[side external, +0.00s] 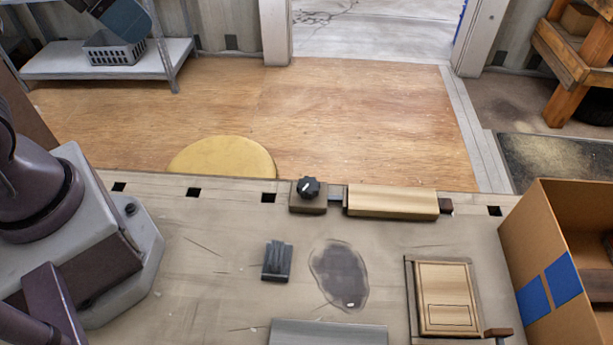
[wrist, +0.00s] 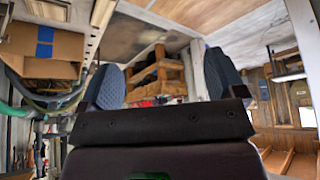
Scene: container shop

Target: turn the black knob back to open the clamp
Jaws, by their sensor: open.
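The black knob (side external: 308,187) sits on top of a small brown block (side external: 308,206) at the far edge of the bench in the side external view. A white mark shows on the knob. To its right, a pale wooden bar (side external: 392,202) lies along the edge, between a thin metal piece (side external: 336,198) and a small dark brown end piece (side external: 446,206). My gripper (wrist: 162,88) shows in the wrist view with two blue-grey fingers wide apart and nothing between them. The knob and clamp cannot be made out in the wrist view.
A cardboard box (side external: 543,262) with blue tape stands at the bench's right. A framed wooden panel (side external: 445,292), a small dark block (side external: 278,260) and a grey plate (side external: 328,333) lie on the bench.

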